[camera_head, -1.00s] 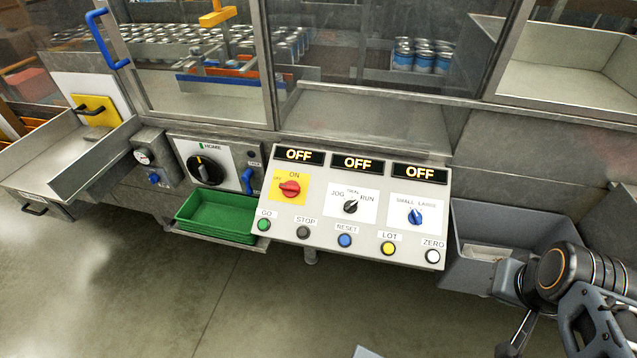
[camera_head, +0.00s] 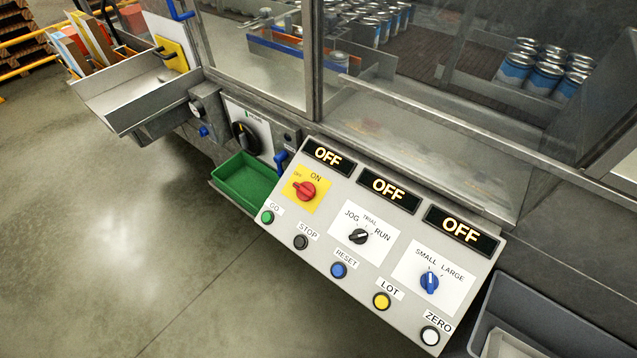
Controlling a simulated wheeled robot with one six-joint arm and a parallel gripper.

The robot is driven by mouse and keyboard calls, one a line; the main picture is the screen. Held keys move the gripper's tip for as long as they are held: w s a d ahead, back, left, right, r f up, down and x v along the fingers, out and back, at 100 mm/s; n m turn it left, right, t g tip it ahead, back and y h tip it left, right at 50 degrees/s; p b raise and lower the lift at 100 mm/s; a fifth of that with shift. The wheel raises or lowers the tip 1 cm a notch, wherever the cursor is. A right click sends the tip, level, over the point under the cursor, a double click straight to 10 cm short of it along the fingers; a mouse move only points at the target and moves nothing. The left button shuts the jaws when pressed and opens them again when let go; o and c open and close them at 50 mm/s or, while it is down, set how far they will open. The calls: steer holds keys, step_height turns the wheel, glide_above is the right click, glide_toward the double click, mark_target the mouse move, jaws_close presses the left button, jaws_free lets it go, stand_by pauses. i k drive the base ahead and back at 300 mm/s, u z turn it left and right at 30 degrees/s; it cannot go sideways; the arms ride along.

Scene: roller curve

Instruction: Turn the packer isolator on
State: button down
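The packer isolator looks to be the red rotary knob (camera_head: 305,191) on a yellow plate (camera_head: 299,201) marked OFF and ON, at the upper left of the sloping control panel (camera_head: 318,241). The knob's handle points to the left, toward the OFF mark. Three displays above, the left one (camera_head: 328,156), the middle one (camera_head: 389,188) and the right one (camera_head: 460,229), all read OFF. My gripper is out of this view.
The panel also has a black JOG/TRIAL/RUN selector (camera_head: 358,237), a blue SMALL/LARGE selector (camera_head: 429,282) and several push buttons. A green tray (camera_head: 247,182) and a black HOME dial (camera_head: 245,138) are left of it. A grey bin (camera_head: 530,325) is at lower right. Open floor lies in front.

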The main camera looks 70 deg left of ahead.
mark_target(305, 190)
steer(key=i, duration=0.1)
steer(key=u, duration=2.85)
steer(key=i, duration=0.5)
steer(key=k, duration=1.25)
steer(key=u, duration=0.9)
steer(key=i, duration=1.1)
steer(key=z, duration=0.65)
steer(key=i, duration=0.4)
steer(key=z, duration=0.4)
